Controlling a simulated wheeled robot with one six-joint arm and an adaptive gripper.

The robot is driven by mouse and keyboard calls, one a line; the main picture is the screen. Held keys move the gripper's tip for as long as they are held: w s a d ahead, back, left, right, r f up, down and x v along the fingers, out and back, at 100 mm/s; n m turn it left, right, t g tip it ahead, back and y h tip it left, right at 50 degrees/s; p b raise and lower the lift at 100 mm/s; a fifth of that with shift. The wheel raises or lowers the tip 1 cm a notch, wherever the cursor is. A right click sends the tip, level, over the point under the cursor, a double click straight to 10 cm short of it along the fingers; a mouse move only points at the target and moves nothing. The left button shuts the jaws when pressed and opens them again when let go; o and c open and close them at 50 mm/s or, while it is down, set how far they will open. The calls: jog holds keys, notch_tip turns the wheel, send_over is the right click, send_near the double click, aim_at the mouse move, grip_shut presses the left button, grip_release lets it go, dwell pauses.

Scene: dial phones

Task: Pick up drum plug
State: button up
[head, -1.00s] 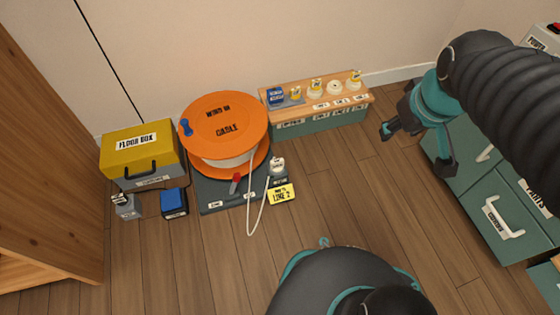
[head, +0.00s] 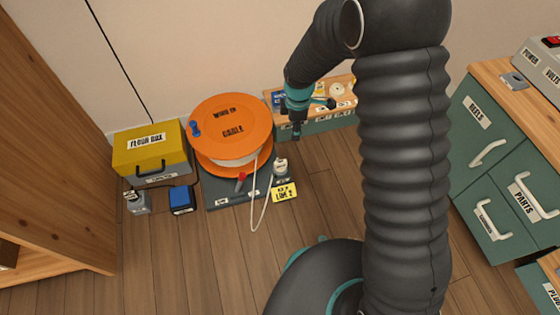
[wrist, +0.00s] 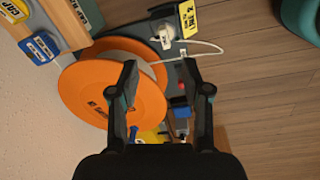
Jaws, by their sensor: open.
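The drum plug appears to be the small white piece (head: 281,165) at the right edge of the orange cable drum's dark base. It also shows in the wrist view (wrist: 164,37), beyond my fingertips. A white cable (head: 254,218) leaves the drum (head: 230,120), loops over the floor and runs back up towards the white piece. My gripper (head: 312,118) is open and empty, above and behind the plug near the wooden shelf. In the wrist view its two fingers (wrist: 160,64) stand apart over the drum, with the plug ahead of them.
A yellow floor box (head: 152,150) and a blue block (head: 181,199) stand left of the drum. A low wooden-topped shelf (head: 345,98) lies behind my gripper. A yellow tag (head: 285,192) lies by the plug. Green drawers (head: 490,165) stand right. The floor in front is free.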

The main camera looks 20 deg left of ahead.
jog(key=s+a+f+n, duration=0.1)
jog(key=a+f+n, duration=0.2)
jog(key=f, duration=0.3)
send_over(280, 162)
jog(key=shift+g, duration=0.3)
jog(key=f, duration=0.8)
jog(key=shift+w+d, duration=0.1)
jog(key=shift+d, duration=0.3)
jog(key=shift+a+f, duration=0.2)
jog(key=shift+f, duration=1.3)
jog(key=shift+a+f, duration=0.15)
jog(key=shift+f, duration=1.35)
grip_shut()
